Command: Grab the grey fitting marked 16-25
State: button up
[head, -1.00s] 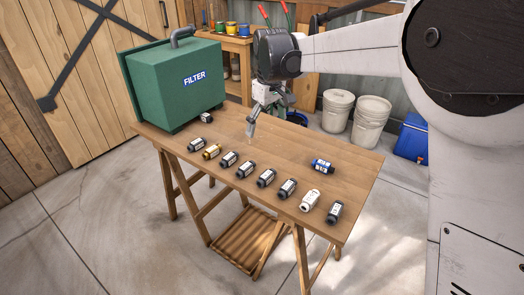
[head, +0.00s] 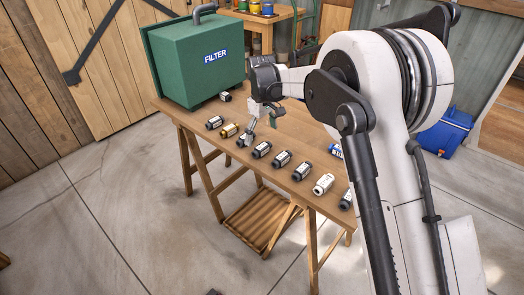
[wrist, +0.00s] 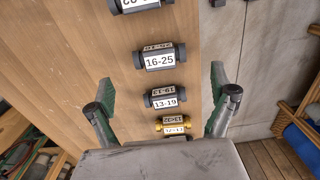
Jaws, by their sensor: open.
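The grey fitting marked 16-25 (wrist: 160,57) lies on the wooden table in the wrist view, its white label facing up. In the head view it seems to be the dark fitting (head: 262,149) just right of my gripper, its label unreadable there. My gripper (wrist: 161,82) is open and empty, its green-padded fingers spread wide. In the wrist view, the 16-25 fitting is above the fingertips, and a grey fitting marked 13-19 (wrist: 165,99) lies between the fingers. In the head view my gripper (head: 247,136) is low over the row.
A brass fitting (wrist: 174,125) lies beyond the 13-19 one. Other dark fittings and a white fitting (head: 323,183) continue the row along the table (head: 297,138). A blue fitting (head: 335,150) lies behind, partly hidden by my arm. A green FILTER box (head: 195,65) stands at the left end.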

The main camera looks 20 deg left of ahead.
aim_at(262, 146)
jog(key=shift+f+b, duration=0.3)
jog(key=shift+f, duration=3.25)
jog(key=c, duration=1.2)
